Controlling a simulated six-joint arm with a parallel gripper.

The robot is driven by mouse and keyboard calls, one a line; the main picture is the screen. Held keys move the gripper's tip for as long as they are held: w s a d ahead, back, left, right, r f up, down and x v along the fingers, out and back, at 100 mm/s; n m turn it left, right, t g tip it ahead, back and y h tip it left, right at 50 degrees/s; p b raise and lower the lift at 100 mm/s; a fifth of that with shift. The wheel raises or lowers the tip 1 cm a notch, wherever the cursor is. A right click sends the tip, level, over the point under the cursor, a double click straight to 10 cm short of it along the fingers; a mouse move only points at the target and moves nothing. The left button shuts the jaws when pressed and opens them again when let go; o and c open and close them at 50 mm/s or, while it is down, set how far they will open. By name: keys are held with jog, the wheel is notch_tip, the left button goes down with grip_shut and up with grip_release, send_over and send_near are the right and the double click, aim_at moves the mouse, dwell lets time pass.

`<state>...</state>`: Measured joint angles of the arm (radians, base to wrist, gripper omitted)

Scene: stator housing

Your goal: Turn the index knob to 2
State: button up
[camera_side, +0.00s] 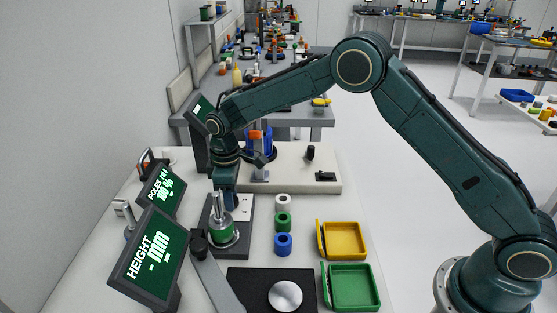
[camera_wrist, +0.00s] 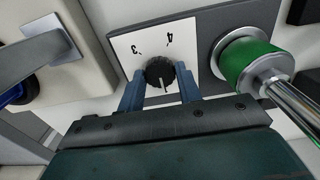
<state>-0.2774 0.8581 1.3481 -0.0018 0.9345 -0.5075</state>
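The black index knob (camera_wrist: 159,72) sits on a white dial plate (camera_wrist: 122,45) in the wrist view. The numerals 3 and 4 show upside down above it. Its white pointer line faces down in the picture, away from them; the numerals on that side are hidden by my gripper. My gripper (camera_wrist: 160,82) has one blue finger on each side of the knob, very close to it. I cannot tell whether the fingers touch it. In the side view my gripper (camera_side: 231,202) points down at the grey fixture (camera_side: 244,212), and the knob is hidden.
A green stator part (camera_wrist: 250,62) with a metal shaft stands close right of the knob; it also shows in the side view (camera_side: 222,234). White, green and blue rings (camera_side: 283,221) stand right of the fixture, by yellow and green trays (camera_side: 374,283). Display screens (camera_side: 150,255) stand left.

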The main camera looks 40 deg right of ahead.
jog(key=shift+c, duration=0.8)
jog(key=shift+m, duration=0.4)
jog(key=m, duration=0.5)
jog(key=shift+m, duration=0.4)
jog(key=m, duration=0.3)
jog(key=shift+m, duration=2.1)
